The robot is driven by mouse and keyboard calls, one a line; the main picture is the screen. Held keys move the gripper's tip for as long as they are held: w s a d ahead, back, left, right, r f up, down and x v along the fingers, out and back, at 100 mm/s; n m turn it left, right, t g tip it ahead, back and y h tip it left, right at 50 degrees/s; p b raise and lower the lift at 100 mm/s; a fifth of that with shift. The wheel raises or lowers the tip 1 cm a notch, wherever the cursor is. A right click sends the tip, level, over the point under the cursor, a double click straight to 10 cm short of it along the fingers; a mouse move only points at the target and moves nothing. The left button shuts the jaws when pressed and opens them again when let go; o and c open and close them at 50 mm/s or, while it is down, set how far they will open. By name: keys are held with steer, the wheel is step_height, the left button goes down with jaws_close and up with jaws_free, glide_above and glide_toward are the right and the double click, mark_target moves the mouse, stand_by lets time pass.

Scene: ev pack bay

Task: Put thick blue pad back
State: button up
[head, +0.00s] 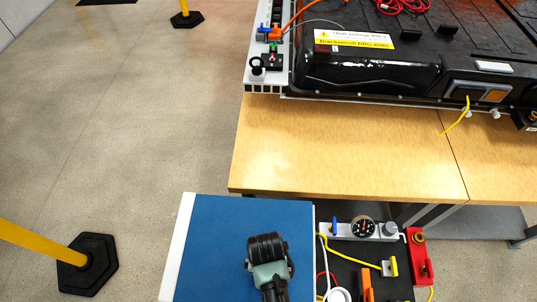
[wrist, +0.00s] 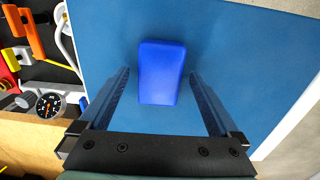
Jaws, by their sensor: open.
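The thick blue pad (wrist: 161,84) is a bright blue block with rounded corners, lying on the darker blue mat surface (wrist: 230,40). My gripper (wrist: 159,73) is open, with one finger on each side of the pad in the wrist view. A strip of mat shows between each finger and the pad, so neither seems to touch it. In the head view, my arm is over the blue mat (head: 215,240), and the pad is hidden. Where the pad belongs cannot be told.
A dark tray (head: 345,255) with a gauge (head: 363,227), cables and tools adjoins the mat on the right. A wooden bench (head: 340,150) carries a black battery pack (head: 380,75) behind. A yellow post with a black base (head: 88,264) stands at left on open floor.

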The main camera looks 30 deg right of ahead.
step_height(320, 180, up, 12)
stand_by(0.4)
steer(key=shift+w+a, duration=0.1)
steer(key=shift+w, duration=0.05)
steer(key=w+r+n+t+h, duration=0.2)
steer(key=w+r+t, duration=0.7)
steer(key=w+r, duration=1)
steer(key=w+a+r+n+t, duration=0.1)
steer(key=w+r+t, duration=0.15)
steer(key=r, duration=0.55)
steer(key=w+a+r+n+t, duration=0.15)
steer(key=r+t, duration=0.25)
steer(key=r, duration=0.4)
steer(key=s+a+r+t, duration=0.2)
steer(key=s+r+t, duration=0.2)
steer(key=r, duration=0.6)
steer(key=s+a+r+n+t+y, duration=0.1)
steer(key=s+r+t, duration=0.3)
steer(key=r, duration=0.7)
steer(key=s+a+r+n+t, duration=0.1)
steer(key=s+a+r+t, duration=0.2)
steer(key=r, duration=0.7)
steer(key=shift+s+a+r+t+y, duration=0.25)
steer(key=shift+s+r+t+y, duration=0.15)
steer(key=shift+s+t, duration=0.2)
steer(key=shift+f, duration=0.1)
